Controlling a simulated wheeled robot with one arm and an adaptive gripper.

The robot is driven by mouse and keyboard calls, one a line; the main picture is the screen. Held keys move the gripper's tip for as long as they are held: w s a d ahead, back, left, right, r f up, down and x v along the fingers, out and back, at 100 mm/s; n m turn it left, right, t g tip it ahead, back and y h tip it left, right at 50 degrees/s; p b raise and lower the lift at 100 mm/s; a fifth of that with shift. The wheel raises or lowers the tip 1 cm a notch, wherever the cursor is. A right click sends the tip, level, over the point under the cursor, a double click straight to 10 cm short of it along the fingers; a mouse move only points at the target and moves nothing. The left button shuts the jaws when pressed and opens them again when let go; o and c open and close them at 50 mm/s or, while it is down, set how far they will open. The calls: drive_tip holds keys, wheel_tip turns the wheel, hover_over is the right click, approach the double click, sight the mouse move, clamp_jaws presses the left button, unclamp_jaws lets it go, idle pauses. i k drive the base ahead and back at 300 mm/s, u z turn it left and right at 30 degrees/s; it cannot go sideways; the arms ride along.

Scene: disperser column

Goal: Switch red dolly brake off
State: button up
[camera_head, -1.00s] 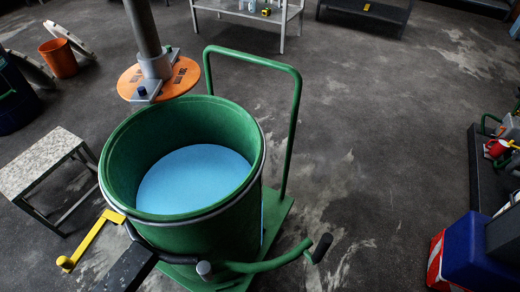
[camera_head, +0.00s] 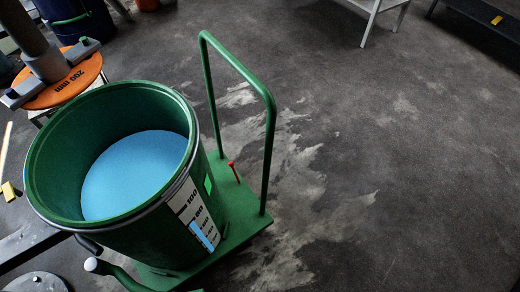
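A green dolly (camera_head: 240,197) stands on the floor at left centre, with a tall green push handle (camera_head: 272,130) at its right side. A small red brake lever (camera_head: 233,171) sticks up from the dolly plate near the handle's foot, tilted slightly. A green drum (camera_head: 160,240) with blue contents (camera_head: 135,175) stands on the dolly. A white scale strip marks the drum's side. My gripper is not in view.
A white-legged table (camera_head: 375,8) and a dark low shelf (camera_head: 485,17) stand at the back. The floor (camera_head: 400,180) right of the dolly is clear.

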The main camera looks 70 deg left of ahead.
sight(231, 164)
drive_tip(key=u, duration=0.05)
drive_tip(key=i, duration=0.2)
drive_tip(key=u, duration=2.95)
drive_tip(key=i, duration=0.5)
drive_tip(key=z, duration=0.55)
drive_tip(key=k, duration=0.65)
drive_tip(key=z, duration=0.6)
drive_tip(key=i, duration=0.5)
drive_tip(key=u, duration=0.9)
drive_tip(key=i, duration=0.65)
drive_tip(key=u, duration=0.75)
